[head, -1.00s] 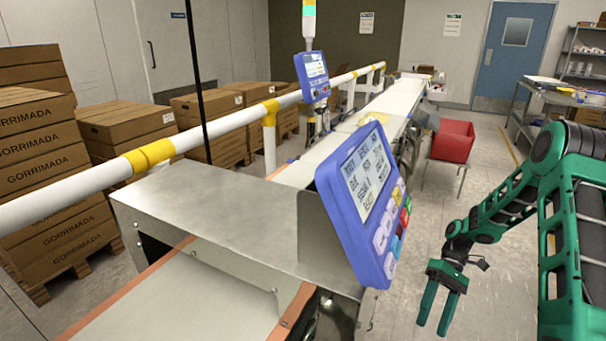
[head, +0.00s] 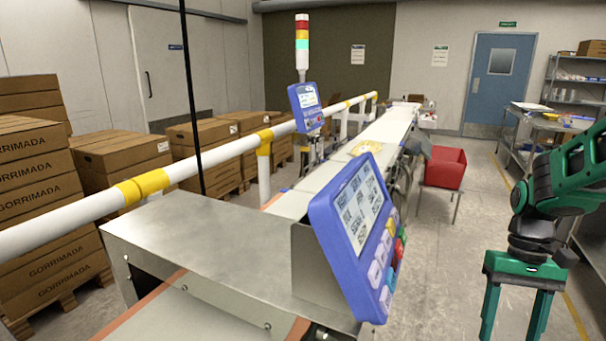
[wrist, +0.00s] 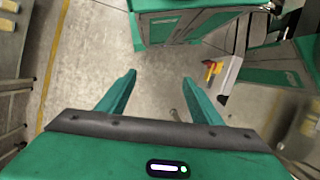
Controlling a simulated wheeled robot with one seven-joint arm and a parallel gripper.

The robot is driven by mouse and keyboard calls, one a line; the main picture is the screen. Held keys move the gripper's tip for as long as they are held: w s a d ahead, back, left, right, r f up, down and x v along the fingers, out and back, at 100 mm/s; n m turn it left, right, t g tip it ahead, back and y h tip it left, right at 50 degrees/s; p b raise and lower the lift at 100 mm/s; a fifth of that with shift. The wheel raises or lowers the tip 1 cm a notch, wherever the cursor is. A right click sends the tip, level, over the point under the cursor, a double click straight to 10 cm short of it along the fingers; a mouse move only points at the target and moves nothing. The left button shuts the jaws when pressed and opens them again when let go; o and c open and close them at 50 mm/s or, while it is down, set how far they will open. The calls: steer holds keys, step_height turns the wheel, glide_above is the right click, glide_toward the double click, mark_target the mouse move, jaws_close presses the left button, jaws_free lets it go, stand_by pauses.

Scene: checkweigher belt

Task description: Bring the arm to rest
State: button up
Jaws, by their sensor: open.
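My gripper (head: 514,312) is at the right of the head view, with its two green fingers pointing down and apart. It is open, and nothing shows between the fingers. In the wrist view my gripper (wrist: 158,90) has bare grey floor between its fingertips. It hangs to the right of the blue control panel (head: 352,222), apart from it. My arm comes in from the right edge of the head view and is folded close to the camera.
The conveyor belt (head: 390,130) runs away from the metal housing (head: 215,245). A red bin (head: 445,168) stands right of the belt. A white and yellow rail (head: 218,156) and stacked cartons (head: 40,215) are at left. A metal table (head: 540,122) stands at back right. The aisle floor is clear.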

steer(key=s+r+m+t+h, duration=0.1)
steer(key=s+r+m+t, duration=0.2)
steer(key=s, duration=0.8)
steer(key=shift+s+d+r+t, duration=0.25)
steer(key=shift+r+t, duration=0.05)
steer(key=shift+r, duration=0.05)
steer(key=shift+w+f, duration=0.25)
steer(key=shift+w, duration=0.35)
steer(key=shift+c, duration=0.3)
